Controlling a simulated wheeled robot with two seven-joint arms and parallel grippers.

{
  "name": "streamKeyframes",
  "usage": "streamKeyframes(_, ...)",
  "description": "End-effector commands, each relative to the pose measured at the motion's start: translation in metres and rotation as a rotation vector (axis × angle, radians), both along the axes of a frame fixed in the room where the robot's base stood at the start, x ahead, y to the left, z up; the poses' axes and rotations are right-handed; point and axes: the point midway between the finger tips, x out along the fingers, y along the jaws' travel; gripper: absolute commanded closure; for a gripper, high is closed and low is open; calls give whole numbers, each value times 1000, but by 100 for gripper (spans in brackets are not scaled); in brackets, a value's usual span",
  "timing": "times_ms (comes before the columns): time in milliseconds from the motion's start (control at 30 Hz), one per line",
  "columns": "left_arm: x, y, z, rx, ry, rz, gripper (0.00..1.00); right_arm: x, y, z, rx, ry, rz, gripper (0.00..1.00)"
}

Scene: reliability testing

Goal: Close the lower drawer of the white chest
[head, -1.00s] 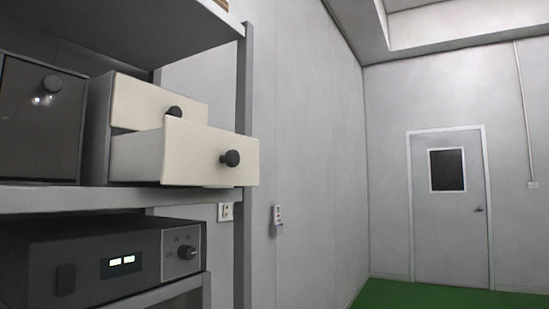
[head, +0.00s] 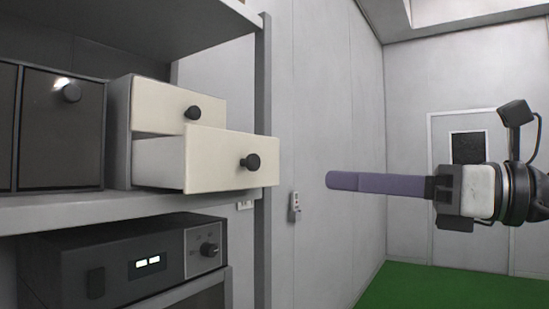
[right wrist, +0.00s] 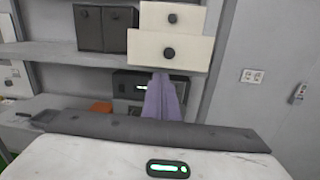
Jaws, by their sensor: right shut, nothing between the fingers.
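The white chest (head: 119,130) stands on a grey shelf. Its lower drawer (head: 215,160) is pulled out well past the upper drawer (head: 165,106), and each has a dark round knob. In the right wrist view the lower drawer (right wrist: 190,52) is ahead, above the fingertips. My right gripper (head: 330,181) has long purple fingers, shut together and empty. In the head view it points left toward the drawer front, with a gap between. The right wrist view shows the shut fingers (right wrist: 162,80) below the drawer. My left gripper is not in view.
A dark cabinet (head: 60,145) stands left of the chest on the same shelf (head: 60,212). A dark device (head: 110,270) with a lit display sits on the shelf below. A shelf post (head: 263,230) rises right of the chest. The space right of the drawer is open.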

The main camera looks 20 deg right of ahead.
Motion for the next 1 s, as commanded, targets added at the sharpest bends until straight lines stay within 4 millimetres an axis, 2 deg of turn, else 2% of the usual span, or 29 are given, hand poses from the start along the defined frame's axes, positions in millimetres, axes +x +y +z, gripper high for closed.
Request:
streamKeyframes(33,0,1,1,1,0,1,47,-3,-7,9,-25,-22,-38,100)
streamKeyframes(100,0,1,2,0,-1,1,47,-3,-13,14,-42,-34,-69,100)
streamKeyframes(200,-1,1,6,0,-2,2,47,3,-11,17,-48,-38,-80,100)
streamKeyframes(367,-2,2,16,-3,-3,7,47,24,7,21,-45,-35,-74,100)
streamKeyframes(700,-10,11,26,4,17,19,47,81,51,24,-44,-35,-72,100)
streamKeyframes(1000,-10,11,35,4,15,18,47,106,69,23,-46,-37,-76,100)
